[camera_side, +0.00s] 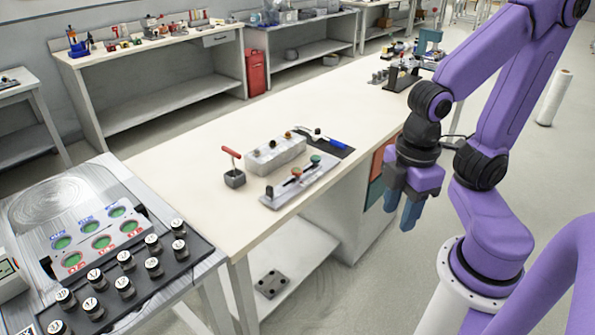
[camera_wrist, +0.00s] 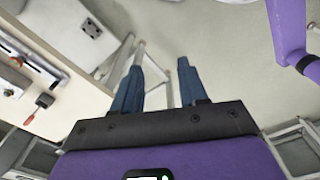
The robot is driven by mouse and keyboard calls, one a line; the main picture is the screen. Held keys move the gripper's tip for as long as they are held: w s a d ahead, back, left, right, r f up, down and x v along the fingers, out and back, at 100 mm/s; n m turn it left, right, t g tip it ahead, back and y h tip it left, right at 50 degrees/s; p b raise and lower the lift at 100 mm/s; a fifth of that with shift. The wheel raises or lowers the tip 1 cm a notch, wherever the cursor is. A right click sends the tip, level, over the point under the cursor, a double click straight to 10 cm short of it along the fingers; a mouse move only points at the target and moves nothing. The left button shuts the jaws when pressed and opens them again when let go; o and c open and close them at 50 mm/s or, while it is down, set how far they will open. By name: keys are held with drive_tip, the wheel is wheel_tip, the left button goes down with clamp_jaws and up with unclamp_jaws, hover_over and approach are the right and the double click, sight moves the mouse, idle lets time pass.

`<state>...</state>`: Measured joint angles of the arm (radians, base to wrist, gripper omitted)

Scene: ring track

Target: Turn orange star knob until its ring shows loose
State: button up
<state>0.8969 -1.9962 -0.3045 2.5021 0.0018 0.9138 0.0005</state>
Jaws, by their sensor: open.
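A small orange-red knob (camera_side: 296,171) sits on a grey plate fixture (camera_side: 292,187) on the cream workbench in the side view. A green knob (camera_side: 315,158) stands beside it on the same fixture. The orange knob's star shape and any ring marking are too small to read. My gripper (camera_side: 402,208) is open and empty, pointing down beyond the bench's right edge, well apart from the fixture. In the wrist view its two blue fingers (camera_wrist: 160,67) are spread over the floor, and part of the fixture (camera_wrist: 36,56) shows at the left edge.
A white block with small knobs (camera_side: 275,156), a red-handled lever (camera_side: 234,170) and a black mat with a blue-handled tool (camera_side: 330,142) surround the fixture. The bench's near right is clear.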

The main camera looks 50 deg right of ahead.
drive_tip(key=o, duration=0.4)
drive_tip(key=w+a+r+m, duration=0.2)
drive_tip(key=w+a+m, duration=0.1)
drive_tip(key=w+m, duration=0.8)
drive_tip(key=m, duration=2)
hover_over(297, 170)
wheel_tip(297, 170, down, 6)
drive_tip(key=r, duration=0.1)
wheel_tip(297, 170, down, 17)
drive_tip(key=shift+f, duration=0.2)
drive_tip(key=c, duration=1)
